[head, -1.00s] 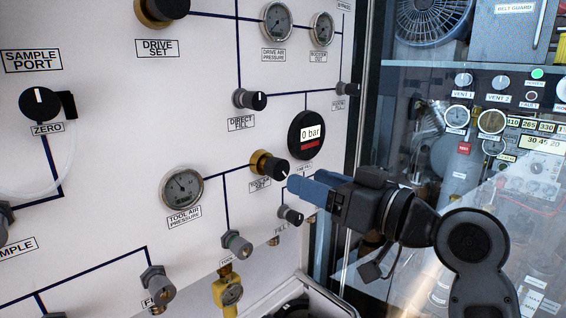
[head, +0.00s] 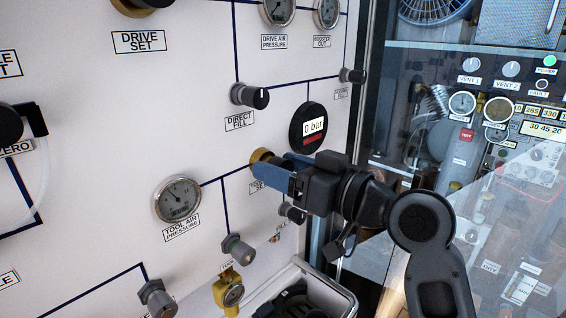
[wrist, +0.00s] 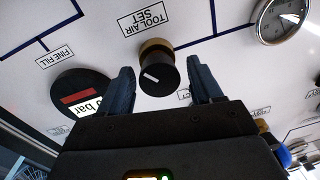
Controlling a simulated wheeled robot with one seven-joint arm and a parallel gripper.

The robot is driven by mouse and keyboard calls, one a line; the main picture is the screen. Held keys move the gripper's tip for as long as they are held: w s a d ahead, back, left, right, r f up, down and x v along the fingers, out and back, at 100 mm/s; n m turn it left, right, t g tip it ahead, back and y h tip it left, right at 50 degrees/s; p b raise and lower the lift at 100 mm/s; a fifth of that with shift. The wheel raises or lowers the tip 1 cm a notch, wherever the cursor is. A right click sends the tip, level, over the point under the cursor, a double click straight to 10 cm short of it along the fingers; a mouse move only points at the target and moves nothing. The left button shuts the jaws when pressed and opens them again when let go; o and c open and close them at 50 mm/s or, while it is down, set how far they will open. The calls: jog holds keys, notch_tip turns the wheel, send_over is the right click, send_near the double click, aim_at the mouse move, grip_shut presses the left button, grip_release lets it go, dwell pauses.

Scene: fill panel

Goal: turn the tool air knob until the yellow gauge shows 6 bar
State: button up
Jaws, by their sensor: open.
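The tool air knob shows in the wrist view as a black knob (wrist: 158,76) with a white pointer mark and a brass collar, under the label TOOL AIR SET. My gripper (wrist: 161,66) is open, with one blue finger on each side of the knob; I cannot tell if either touches it. In the head view my gripper (head: 258,172) hides most of the knob, leaving part of its brass collar (head: 260,155) visible.
The tool air pressure gauge (head: 177,199) is left of the knob. A round black display (head: 308,127) reading 0 bar sits above right. A small knob (head: 292,212) is just below my gripper. A grey-rimmed bin (head: 325,277) stands below, and a glass cabinet is on the right.

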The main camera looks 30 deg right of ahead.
jog(key=shift+w, duration=0.1)
jog(key=shift+c, duration=0.5)
jog(key=c, duration=0.8)
jog(key=shift+m, duration=0.3)
jog(key=shift+c, duration=0.2)
jog(key=o, duration=0.9)
jog(key=shift+o, duration=0.2)
jog(key=b+v, duration=0.2)
jog(key=v, duration=0.6)
dwell(0.8)
